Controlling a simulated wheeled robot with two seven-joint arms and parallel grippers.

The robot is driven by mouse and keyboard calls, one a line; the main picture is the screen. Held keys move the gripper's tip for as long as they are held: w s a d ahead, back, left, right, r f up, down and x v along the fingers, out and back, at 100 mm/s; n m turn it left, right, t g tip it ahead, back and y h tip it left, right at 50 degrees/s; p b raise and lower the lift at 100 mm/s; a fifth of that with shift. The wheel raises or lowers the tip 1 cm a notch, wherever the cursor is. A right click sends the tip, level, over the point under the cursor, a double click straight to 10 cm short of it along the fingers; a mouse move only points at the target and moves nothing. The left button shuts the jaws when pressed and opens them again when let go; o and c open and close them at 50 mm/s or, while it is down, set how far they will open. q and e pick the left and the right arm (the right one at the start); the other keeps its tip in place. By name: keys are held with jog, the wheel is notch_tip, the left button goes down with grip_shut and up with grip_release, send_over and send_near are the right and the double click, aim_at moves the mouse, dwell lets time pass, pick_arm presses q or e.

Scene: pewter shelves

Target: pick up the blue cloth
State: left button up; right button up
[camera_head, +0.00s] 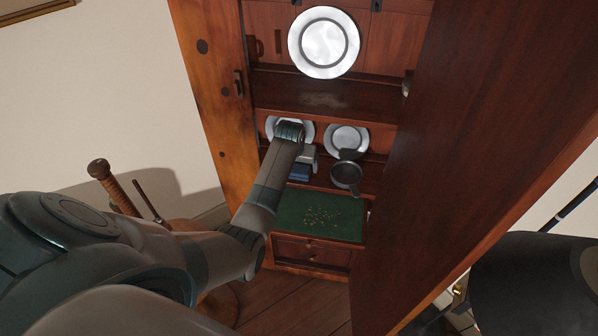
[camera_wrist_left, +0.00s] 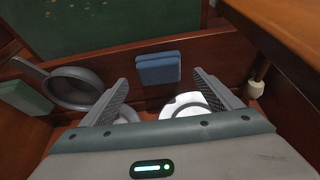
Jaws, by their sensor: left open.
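The blue cloth (camera_head: 300,171) is a small folded block on a cabinet shelf, partly hidden by my left arm in the head view. In the left wrist view the blue cloth (camera_wrist_left: 158,68) lies ahead of the fingers, near the shelf's edge. My left gripper (camera_wrist_left: 161,86) is open, with its two ridged fingers spread and nothing between them. The cloth appears beyond the gap, apart from the fingertips. In the head view my left gripper (camera_head: 308,156) is beside the cloth, its fingers hard to make out. My right gripper is not in view.
A dark pan (camera_head: 346,176) stands to the right of the cloth. Pewter plates (camera_head: 347,138) lean behind, and another plate (camera_head: 324,42) stands above. A green surface (camera_head: 318,216) lies lower down. The open cabinet door (camera_head: 470,130) bounds the right side.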

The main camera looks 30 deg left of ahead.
aim_at(299, 169)
pick_arm(q)
jog(key=shift+x, duration=1.7)
jog(key=c, duration=1.1)
